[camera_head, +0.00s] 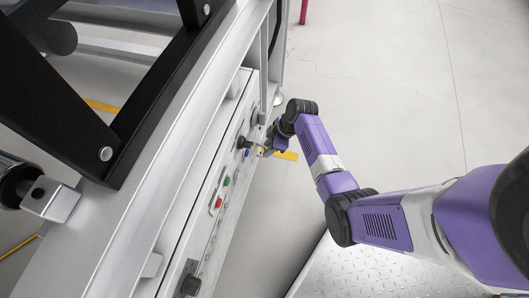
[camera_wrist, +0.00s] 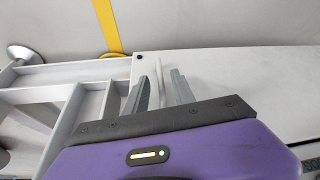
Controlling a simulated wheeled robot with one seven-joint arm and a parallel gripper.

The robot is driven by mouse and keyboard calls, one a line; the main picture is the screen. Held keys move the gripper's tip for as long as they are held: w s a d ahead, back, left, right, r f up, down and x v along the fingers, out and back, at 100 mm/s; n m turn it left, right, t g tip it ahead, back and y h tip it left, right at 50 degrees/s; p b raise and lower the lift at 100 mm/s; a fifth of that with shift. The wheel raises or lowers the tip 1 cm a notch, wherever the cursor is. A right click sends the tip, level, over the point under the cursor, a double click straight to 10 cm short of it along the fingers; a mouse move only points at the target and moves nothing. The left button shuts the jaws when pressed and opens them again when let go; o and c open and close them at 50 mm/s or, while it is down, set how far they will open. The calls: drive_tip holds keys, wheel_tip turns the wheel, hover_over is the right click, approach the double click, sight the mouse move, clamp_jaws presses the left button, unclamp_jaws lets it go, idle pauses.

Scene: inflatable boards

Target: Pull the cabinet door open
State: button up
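The cabinet (camera_head: 205,165) is a long pale grey box with a panel of buttons, running along the machine frame in the head view. In the wrist view a flat pale panel (camera_wrist: 240,75), seemingly part of it, fills the right side. My gripper (camera_head: 266,149) is close beside the cabinet's far part in the head view, partly hidden by my wrist. In the wrist view my gripper (camera_wrist: 158,84) has its two grey fingers apart. A thin pale bar (camera_wrist: 158,72), possibly the handle, shows between them; I cannot tell whether they touch it. The door seems shut.
Red and green buttons (camera_head: 226,181) and black knobs (camera_head: 190,285) sit on the cabinet face. A black and silver machine frame (camera_head: 120,140) stands at left. The floor (camera_head: 390,90) to the right is open. A yellow floor stripe (camera_wrist: 107,25) shows beyond the gripper.

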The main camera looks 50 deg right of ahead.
drive_tip(key=shift+b+x, duration=0.65)
drive_tip(key=shift+x, duration=1.2)
drive_tip(key=shift+s, duration=0.1)
clamp_jaws()
